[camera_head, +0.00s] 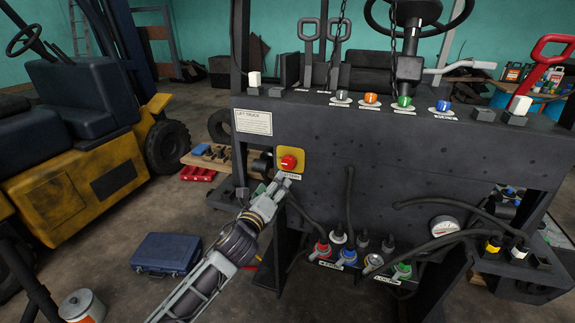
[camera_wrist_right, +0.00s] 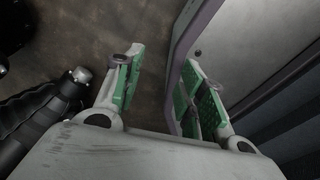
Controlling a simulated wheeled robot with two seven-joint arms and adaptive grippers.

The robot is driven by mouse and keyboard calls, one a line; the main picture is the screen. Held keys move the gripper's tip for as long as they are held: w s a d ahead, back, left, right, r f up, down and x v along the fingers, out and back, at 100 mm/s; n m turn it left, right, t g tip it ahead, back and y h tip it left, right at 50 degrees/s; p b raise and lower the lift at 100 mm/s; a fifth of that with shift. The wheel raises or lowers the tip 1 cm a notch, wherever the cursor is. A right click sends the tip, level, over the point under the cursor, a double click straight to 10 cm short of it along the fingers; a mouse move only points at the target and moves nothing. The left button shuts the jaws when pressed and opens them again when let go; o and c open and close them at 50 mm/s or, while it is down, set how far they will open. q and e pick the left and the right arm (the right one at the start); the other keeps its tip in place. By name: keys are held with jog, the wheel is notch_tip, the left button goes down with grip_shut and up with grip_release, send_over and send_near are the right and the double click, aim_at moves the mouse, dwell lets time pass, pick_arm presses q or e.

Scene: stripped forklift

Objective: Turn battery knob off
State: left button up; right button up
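The battery knob (camera_head: 288,162) is red and round, on a yellow square plate (camera_head: 284,153) on the left of the dark forklift panel. A small label sits under it, partly covered by my gripper. My left gripper (camera_head: 283,184) is just below the knob, its fingertips pointing up toward it. The fingers look close together, but their gap is too small to judge, and I cannot tell whether they touch the plate. My right gripper (camera_wrist_right: 160,78) shows only in the right wrist view. Its green-padded fingers are apart with nothing held between them.
The dark panel (camera_head: 400,150) carries coloured knobs on top and hoses and connectors below. A blue case (camera_head: 166,253) lies on the floor at left, near a yellow forklift (camera_head: 90,165). In the right wrist view, a grey panel (camera_wrist_right: 235,45) stands close by the right finger.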

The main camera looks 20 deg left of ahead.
jog(key=shift+a, duration=0.25)
pick_arm(q)
send_near(287, 165)
jog(key=shift+w+d+r+p, duration=0.15)
jog(key=shift+w+p, duration=0.2)
jog(key=shift+w, duration=4.85)
pick_arm(e)
jog(key=shift+w+a+r, duration=0.45)
jog(key=shift+r, duration=0.1)
jog(key=shift+s, duration=0.25)
